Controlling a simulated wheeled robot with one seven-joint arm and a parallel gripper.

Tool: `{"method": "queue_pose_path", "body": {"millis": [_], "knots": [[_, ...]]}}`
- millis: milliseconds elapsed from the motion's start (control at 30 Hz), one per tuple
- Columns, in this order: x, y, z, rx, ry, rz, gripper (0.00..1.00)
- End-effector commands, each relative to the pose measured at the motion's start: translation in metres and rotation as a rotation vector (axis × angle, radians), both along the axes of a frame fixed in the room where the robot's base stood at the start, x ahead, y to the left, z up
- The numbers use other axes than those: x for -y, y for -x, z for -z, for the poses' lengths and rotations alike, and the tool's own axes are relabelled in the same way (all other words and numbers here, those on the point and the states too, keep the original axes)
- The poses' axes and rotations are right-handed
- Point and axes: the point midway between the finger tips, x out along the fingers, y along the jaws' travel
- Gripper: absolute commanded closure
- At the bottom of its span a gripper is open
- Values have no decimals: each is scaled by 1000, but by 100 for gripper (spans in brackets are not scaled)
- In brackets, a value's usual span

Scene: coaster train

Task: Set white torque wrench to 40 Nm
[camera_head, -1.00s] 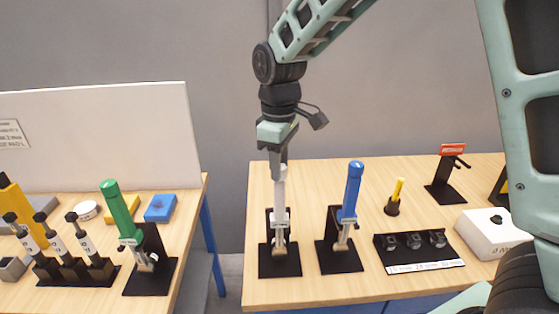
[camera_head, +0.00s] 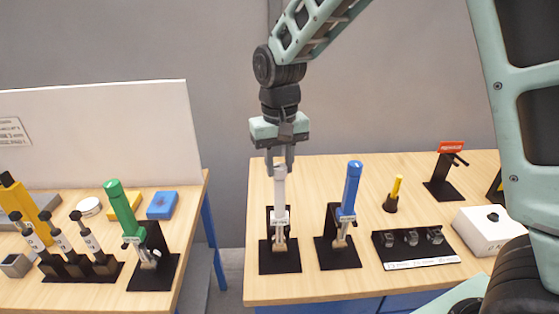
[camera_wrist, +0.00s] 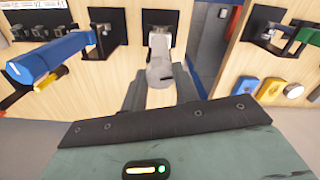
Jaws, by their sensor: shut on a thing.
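The white torque wrench (camera_head: 279,190) stands upright in a black stand (camera_head: 279,258) at the left end of the right table. My gripper (camera_head: 279,168) is above it, pointing down, with its fingers shut on the top of the white handle. In the wrist view the white wrench (camera_wrist: 160,62) runs away from me between my two dark fingers (camera_wrist: 160,92). Its setting scale is too small to read.
A blue wrench (camera_head: 351,190) stands in its own stand just to the right. Beyond are a yellow-handled tool (camera_head: 394,192), sockets on a black tray (camera_head: 414,240) and a white box (camera_head: 488,230). A green wrench (camera_head: 122,208) stands on the left table, across a gap.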

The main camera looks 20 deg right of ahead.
Motion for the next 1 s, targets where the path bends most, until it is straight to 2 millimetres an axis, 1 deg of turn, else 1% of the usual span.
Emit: {"method": "queue_pose_path", "body": {"millis": [300, 767, 800, 867, 900, 1000], "knots": [[0, 0, 0, 1, -1, 96, 94], [0, 0, 0, 1, 0, 109, 94], [0, 0, 0, 1, 0, 108, 68], [0, 0, 0, 1, 0, 108, 52], [0, 0, 0, 1, 0, 108, 49], [0, 0, 0, 1, 0, 108, 49]]}}
